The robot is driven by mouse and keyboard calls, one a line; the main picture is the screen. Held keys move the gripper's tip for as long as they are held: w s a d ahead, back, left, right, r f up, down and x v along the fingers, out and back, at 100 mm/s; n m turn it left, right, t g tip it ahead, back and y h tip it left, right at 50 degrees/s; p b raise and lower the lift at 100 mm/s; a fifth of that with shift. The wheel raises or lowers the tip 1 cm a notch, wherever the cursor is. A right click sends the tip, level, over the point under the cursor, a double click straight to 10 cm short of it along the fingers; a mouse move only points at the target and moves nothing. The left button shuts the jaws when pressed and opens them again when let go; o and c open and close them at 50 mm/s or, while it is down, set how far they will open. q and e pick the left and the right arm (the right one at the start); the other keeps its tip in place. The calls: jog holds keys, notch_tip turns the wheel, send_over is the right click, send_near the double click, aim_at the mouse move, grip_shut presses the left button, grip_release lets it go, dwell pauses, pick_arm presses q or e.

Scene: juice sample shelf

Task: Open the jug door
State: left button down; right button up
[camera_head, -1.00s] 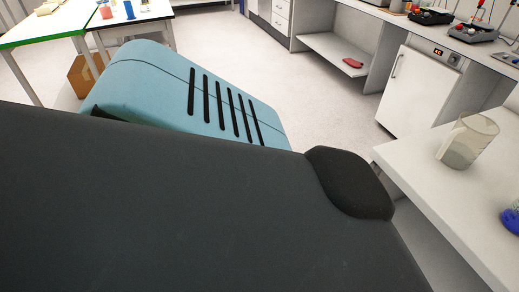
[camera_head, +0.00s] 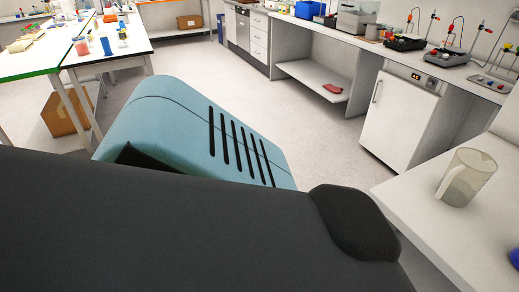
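A clear jug (camera_head: 467,178) with a handle on its left side stands upright on the white bench at the right. A white cabinet door (camera_head: 398,120) sits under the far bench at the right, with a vertical handle (camera_head: 376,91) near its left edge and a small lit display (camera_head: 422,79) above. The door looks shut. I cannot tell from this view which door the task calls the jug door. Neither of my grippers is in view. My own dark and teal body parts fill the lower left and middle.
The near white bench (camera_head: 405,190) borders the right side, with a blue item (camera_head: 515,257) at its edge. A low shelf (camera_head: 318,82) holds a red object (camera_head: 333,89). Tables with labware (camera_head: 98,62) stand at the left, near a cardboard box (camera_head: 62,115). The middle floor is clear.

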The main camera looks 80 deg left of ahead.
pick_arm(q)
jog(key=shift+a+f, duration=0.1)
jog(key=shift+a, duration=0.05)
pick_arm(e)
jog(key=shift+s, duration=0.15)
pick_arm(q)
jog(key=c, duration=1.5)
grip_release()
